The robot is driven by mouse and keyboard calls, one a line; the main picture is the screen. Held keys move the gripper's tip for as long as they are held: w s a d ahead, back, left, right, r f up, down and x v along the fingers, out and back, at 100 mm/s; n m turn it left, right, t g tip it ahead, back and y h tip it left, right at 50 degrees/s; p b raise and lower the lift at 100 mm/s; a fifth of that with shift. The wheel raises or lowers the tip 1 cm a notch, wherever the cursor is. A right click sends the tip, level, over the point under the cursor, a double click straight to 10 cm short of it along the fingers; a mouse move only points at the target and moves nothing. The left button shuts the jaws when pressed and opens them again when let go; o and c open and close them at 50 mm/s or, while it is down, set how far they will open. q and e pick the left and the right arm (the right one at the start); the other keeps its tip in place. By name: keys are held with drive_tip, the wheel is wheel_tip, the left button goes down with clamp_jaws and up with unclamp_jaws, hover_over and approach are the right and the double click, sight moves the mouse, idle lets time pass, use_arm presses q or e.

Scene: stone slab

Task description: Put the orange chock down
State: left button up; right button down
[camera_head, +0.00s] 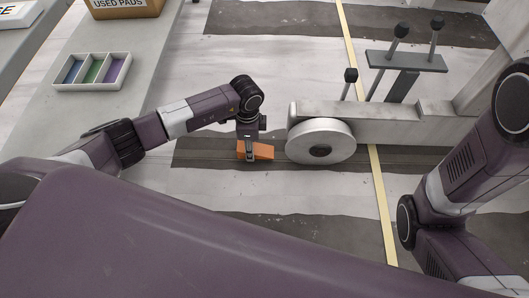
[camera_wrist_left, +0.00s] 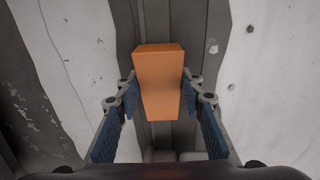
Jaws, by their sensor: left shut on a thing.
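The orange chock (camera_head: 264,151) is at the end of my left arm in the head view, low over or on the dark strip and just left of the round grey wheel (camera_head: 320,141). In the left wrist view the orange chock (camera_wrist_left: 159,82) sits between the two blue-padded fingers. My left gripper (camera_head: 250,149) is shut on it, and its fingers show on both sides in the wrist view (camera_wrist_left: 160,96). I cannot tell whether the chock touches the floor. The right gripper is outside the frames; only part of my right arm shows.
A grey machine arm with levers (camera_head: 405,62) extends right from the wheel. A counter (camera_head: 92,125) at left carries a tray with coloured compartments (camera_head: 57,88) and a "USED PADS" box (camera_head: 124,8). A yellow line (camera_head: 381,190) crosses the floor. Pale floor left of the chock is open.

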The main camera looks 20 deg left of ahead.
sight(265, 150)
use_arm(q)
drive_tip(key=d+b, duration=0.1)
drive_tip(key=w+d+b, duration=0.1)
drive_tip(key=d, duration=0.1)
drive_tip(key=d+b, duration=0.1)
drive_tip(key=shift+w+d+f, duration=0.25)
drive_tip(key=shift+d, duration=0.1)
drive_tip(key=shift+a+f+b, duration=0.2)
drive_tip(key=shift+f+b, duration=0.25)
drive_tip(key=shift+b, duration=0.1)
drive_tip(key=shift+s+f, duration=0.1)
drive_tip(key=shift+f, duration=0.05)
drive_tip(key=o, duration=1.3)
drive_tip(key=shift+f, duration=0.15)
